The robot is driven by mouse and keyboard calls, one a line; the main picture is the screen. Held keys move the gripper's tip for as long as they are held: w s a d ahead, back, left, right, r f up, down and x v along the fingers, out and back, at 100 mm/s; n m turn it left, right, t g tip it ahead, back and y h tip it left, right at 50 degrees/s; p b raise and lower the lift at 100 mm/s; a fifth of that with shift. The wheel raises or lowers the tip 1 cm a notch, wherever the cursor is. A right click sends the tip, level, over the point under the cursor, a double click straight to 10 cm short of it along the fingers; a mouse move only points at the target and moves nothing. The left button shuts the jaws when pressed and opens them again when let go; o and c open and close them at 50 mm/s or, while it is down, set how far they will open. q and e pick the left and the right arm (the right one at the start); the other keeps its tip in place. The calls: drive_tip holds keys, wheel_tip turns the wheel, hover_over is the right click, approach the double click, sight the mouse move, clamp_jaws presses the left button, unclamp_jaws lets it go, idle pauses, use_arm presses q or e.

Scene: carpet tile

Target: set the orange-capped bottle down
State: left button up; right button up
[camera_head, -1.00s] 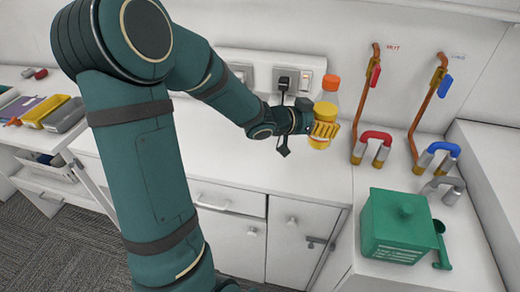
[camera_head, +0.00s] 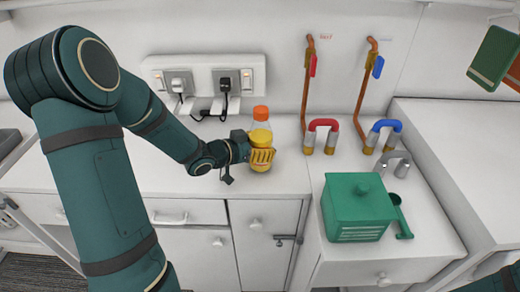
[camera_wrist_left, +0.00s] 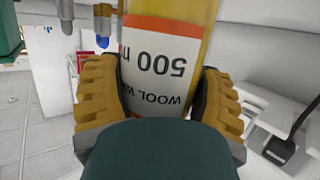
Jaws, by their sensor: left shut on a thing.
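The orange-capped bottle (camera_head: 261,126) is clear with yellow liquid and stands upright over the white counter in front of the wall sockets. My left gripper (camera_head: 262,158) is shut around its lower part, coming from the left. In the left wrist view, the yellow fingers (camera_wrist_left: 158,100) lie on both sides of the bottle (camera_wrist_left: 165,65), whose white label reads upside down. The gripper partly hides the bottle's bottom, so I cannot tell whether it touches the counter (camera_head: 285,180). My right gripper does not clearly show; only a dark arm part is at the lower right.
A green lidded box (camera_head: 357,208) with a scoop stands to the right. A red-handled tap (camera_head: 321,132) and a blue-handled tap (camera_head: 384,130) stand behind it. Black and grey plugs with cables are behind the bottle. The counter left of the gripper is clear.

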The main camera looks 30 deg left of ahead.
use_arm(q)
drive_tip(key=shift+f, duration=0.2)
drive_tip(key=shift+f, duration=0.2)
drive_tip(key=o, duration=1.3)
drive_tip(key=shift+r, duration=0.1)
drive_tip(key=shift+s+r, duration=0.15)
drive_tip(key=p+v, duration=0.2)
drive_tip(key=v, duration=0.9)
drive_tip(key=shift+s+a+r, duration=0.1)
drive_tip(key=shift+s+a, duration=0.1)
drive_tip(key=shift+s, duration=0.1)
